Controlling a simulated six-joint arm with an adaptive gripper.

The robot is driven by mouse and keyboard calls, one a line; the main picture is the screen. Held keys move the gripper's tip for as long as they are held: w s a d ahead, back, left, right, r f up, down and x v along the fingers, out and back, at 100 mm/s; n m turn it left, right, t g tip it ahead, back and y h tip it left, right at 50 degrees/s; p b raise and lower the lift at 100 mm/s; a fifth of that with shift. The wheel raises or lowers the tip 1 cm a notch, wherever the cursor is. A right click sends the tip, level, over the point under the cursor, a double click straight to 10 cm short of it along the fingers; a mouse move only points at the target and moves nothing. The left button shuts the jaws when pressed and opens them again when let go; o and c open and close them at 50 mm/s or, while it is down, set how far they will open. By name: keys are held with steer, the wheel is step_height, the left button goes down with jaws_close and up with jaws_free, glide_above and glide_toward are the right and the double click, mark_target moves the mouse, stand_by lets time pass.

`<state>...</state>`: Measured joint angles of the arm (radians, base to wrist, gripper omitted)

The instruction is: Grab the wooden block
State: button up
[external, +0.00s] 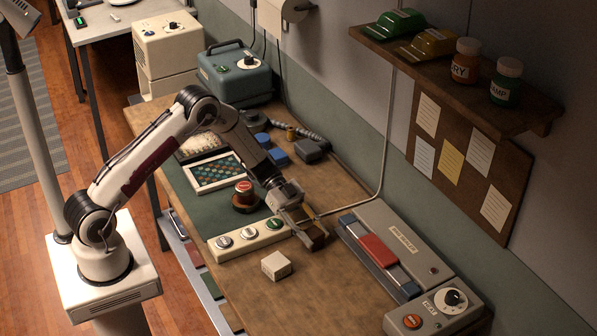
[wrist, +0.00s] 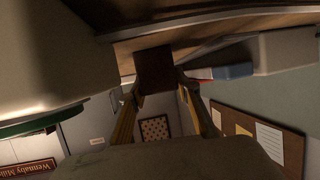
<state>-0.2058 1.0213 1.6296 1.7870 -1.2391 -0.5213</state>
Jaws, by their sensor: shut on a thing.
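My gripper (external: 311,238) is low over the wooden desk, just right of the white button strip. Its fingers are shut on a dark brown wooden block (wrist: 155,68). In the wrist view the block sits between the two fingertips (wrist: 158,82), with a finger on each side. In the external view the fingers hide much of the block, and I cannot tell whether it touches the desk.
A small white box (external: 276,265) stands left of my gripper, below the button strip (external: 250,240). A grey machine with a red panel (external: 377,250) lies to the right. A round brown stand (external: 245,202) is behind left. The front desk is mostly clear.

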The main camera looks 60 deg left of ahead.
mark_target(313, 232)
steer(key=shift+r, duration=0.15)
steer(key=shift+r, duration=4.9)
